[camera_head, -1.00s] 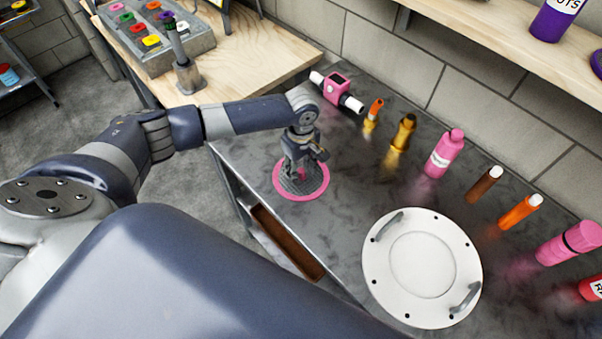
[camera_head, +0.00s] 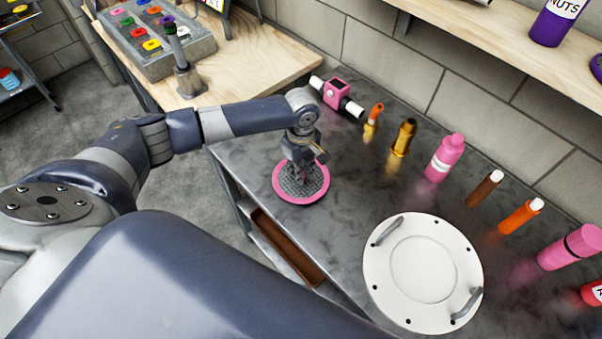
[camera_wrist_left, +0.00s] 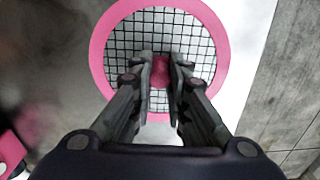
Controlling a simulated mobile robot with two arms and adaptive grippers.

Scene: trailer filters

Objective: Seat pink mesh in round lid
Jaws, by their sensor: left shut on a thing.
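The pink mesh is a round grey mesh with a pink rim (camera_head: 281,194) and a small pink knob in its middle. It is at the left end of the grey bench; I cannot tell whether it touches the top. My left gripper (camera_head: 302,178) is above it, fingers pointing down. In the left wrist view, the gripper (camera_wrist_left: 160,75) is shut on the pink mesh's knob (camera_wrist_left: 159,88), and the pink rim (camera_wrist_left: 98,50) surrounds the fingers. The round lid (camera_head: 378,282) is white with two grey handles and lies flat on the bench, right of the mesh. My right gripper is not in view.
Bottles and tubes line the bench's back, among them a pink bottle (camera_head: 445,158), an orange tube (camera_head: 518,216) and a pink device (camera_head: 337,93). A wooden table (camera_head: 245,62) adjoins at the back left. The bench top between mesh and lid is clear.

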